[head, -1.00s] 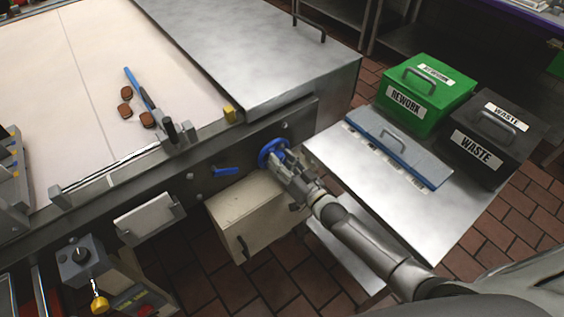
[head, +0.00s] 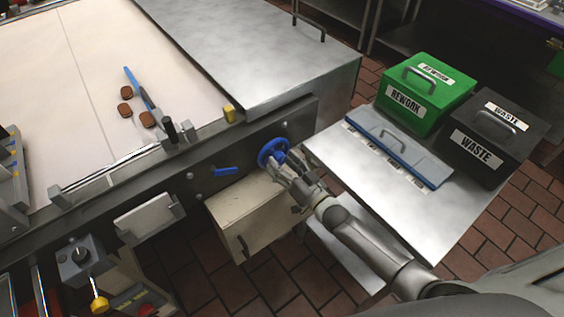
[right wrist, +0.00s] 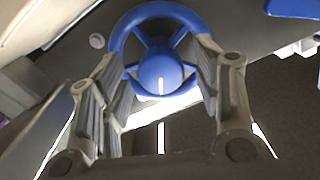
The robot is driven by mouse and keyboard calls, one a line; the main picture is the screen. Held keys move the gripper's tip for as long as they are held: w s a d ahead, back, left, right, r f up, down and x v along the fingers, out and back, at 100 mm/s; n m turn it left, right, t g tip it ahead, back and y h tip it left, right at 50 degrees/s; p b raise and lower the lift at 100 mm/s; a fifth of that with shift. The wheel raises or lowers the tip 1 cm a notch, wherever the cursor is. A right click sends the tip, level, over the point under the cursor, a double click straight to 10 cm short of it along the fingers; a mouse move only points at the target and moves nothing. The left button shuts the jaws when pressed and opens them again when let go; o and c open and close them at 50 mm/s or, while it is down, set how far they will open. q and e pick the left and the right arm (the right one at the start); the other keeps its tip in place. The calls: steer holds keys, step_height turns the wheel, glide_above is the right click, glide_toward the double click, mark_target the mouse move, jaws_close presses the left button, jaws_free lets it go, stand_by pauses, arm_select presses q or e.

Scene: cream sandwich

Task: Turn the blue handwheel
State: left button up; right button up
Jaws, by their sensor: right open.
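The blue handwheel (head: 272,153) is mounted on the dark front panel of the conveyor machine, in the middle of the head view. It also shows in the right wrist view (right wrist: 158,62) as a blue ring with spokes and a round hub. My right gripper (head: 280,168) is right at the handwheel. In the right wrist view my right gripper (right wrist: 163,85) is open, with its fingers on either side of the hub and over the lower rim. I cannot tell whether the fingers touch the wheel. My left gripper is not in view.
A blue lever (head: 226,171) sits left of the handwheel, above a cream box (head: 245,208). Several brown biscuits lie on the belt (head: 60,90).

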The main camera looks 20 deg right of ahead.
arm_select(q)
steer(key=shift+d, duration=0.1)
arm_select(e)
steer(key=v, duration=1.1)
steer(key=shift+s, duration=0.1)
